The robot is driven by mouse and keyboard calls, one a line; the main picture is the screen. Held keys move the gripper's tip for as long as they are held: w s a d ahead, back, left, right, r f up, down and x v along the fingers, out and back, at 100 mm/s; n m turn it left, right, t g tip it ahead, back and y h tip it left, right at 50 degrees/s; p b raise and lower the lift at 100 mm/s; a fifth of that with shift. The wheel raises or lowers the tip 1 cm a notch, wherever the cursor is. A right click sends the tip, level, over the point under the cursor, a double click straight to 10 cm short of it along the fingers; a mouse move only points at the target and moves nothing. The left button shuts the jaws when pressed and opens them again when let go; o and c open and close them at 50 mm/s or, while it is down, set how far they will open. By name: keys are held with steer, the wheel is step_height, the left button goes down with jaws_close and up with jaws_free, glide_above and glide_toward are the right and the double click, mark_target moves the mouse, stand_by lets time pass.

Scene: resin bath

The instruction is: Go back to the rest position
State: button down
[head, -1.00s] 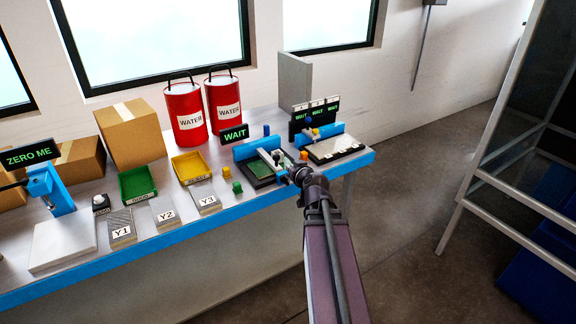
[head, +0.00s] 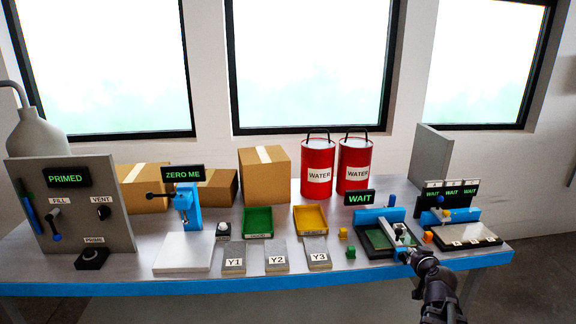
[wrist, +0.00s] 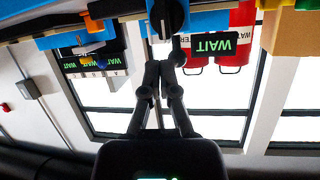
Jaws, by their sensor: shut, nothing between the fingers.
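My gripper (head: 407,256) is at the right part of the bench, in front of the blue fixture (head: 372,216) with the green board. In the wrist view my gripper (wrist: 162,72) has its two dark fingers together with nothing between them. That view is upside down, and a dark round knob (wrist: 167,17) shows just beyond the fingertips. I cannot tell how wide the gap to the knob is. My forearm reaches up from the lower right of the head view.
A second blue fixture (head: 462,214) stands to the right. The WAIT sign (head: 360,198), red water cans (head: 318,170), green tray (head: 258,222) and yellow tray (head: 311,220) stand left of or behind my gripper. The PRIMED panel (head: 75,205) is far left. Floor shows beyond the bench's right end.

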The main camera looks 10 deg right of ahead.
steer(key=a+f+y, duration=0.1)
steer(key=a, duration=0.2)
steer(key=a+f+n+g+y, duration=0.1)
steer(key=a, duration=0.2)
steer(key=w+a+f+g+y, duration=0.1)
steer(key=a, duration=0.2)
steer(key=shift+f+n, duration=0.35)
steer(key=shift+n, duration=0.05)
steer(key=s+a+f+g, duration=0.3)
steer(key=s+a+g, duration=0.1)
steer(key=a, duration=0.3)
steer(key=s+a+f+n+g, duration=0.1)
steer(key=s+a+f+g, duration=0.25)
steer(key=a, duration=0.35)
steer(key=s+a+f+g, duration=0.2)
steer(key=s+a+g, duration=0.3)
steer(key=a, duration=0.1)
step_height(320, 180, up, 12)
steer(key=p, duration=1.2)
steer(key=shift+w+h, duration=0.25)
steer(key=shift+h, duration=0.05)
steer(key=shift+a+t, duration=0.1)
steer(key=shift+t, duration=0.15)
